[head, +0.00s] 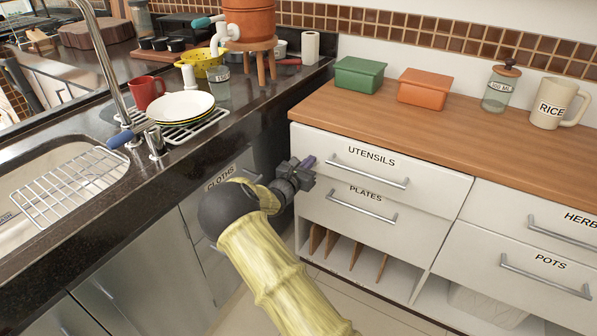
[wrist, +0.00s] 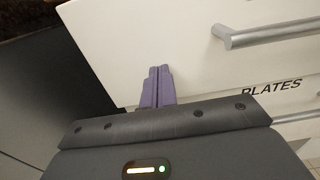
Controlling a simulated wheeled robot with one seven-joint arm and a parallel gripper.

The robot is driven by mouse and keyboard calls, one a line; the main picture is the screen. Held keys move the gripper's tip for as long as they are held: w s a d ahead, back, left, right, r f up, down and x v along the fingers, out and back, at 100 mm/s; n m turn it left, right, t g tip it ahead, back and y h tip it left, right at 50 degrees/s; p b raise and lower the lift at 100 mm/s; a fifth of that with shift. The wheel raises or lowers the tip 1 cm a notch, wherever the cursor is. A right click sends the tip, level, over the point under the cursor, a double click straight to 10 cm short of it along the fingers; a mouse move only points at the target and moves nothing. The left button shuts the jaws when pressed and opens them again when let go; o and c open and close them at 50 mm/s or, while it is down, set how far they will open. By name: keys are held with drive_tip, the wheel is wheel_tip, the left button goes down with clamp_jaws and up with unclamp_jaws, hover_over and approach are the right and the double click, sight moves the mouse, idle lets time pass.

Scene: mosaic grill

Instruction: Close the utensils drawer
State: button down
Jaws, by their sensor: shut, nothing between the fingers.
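The utensils drawer (head: 330,143) is the white top-left drawer under the wooden counter, labelled UTENSILS, with a silver bar handle (head: 365,169). Its front looks flush or nearly flush with the cabinet; a small gap cannot be ruled out. My gripper (head: 308,162) is shut and empty, at the left end of this front, left of the handle. In the wrist view, the purple fingertips (wrist: 160,70) point at the white drawer front (wrist: 190,50), left of the handle (wrist: 265,34). They are touching it or very close; I cannot tell which.
The plates drawer (head: 385,232) is directly below and looks shut. The dark counter with the sink (head: 30,180) and the cloths drawer (head: 225,172) stand close on the left. Green (head: 360,75) and orange (head: 425,87) boxes sit on the wooden counter (head: 440,122).

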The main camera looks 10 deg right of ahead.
drive_tip(key=x, duration=0.2)
drive_tip(key=shift+w+d+r, duration=0.2)
drive_tip(key=shift+d+r, duration=0.05)
drive_tip(key=shift+d, duration=0.05)
drive_tip(key=shift+r, duration=0.15)
drive_tip(key=p+v, duration=0.3)
drive_tip(key=v, duration=1.1)
drive_tip(key=shift+a+f, duration=0.3)
drive_tip(key=shift+f, duration=0.15)
drive_tip(key=shift+s+a, duration=0.1)
drive_tip(key=shift+s, duration=0.05)
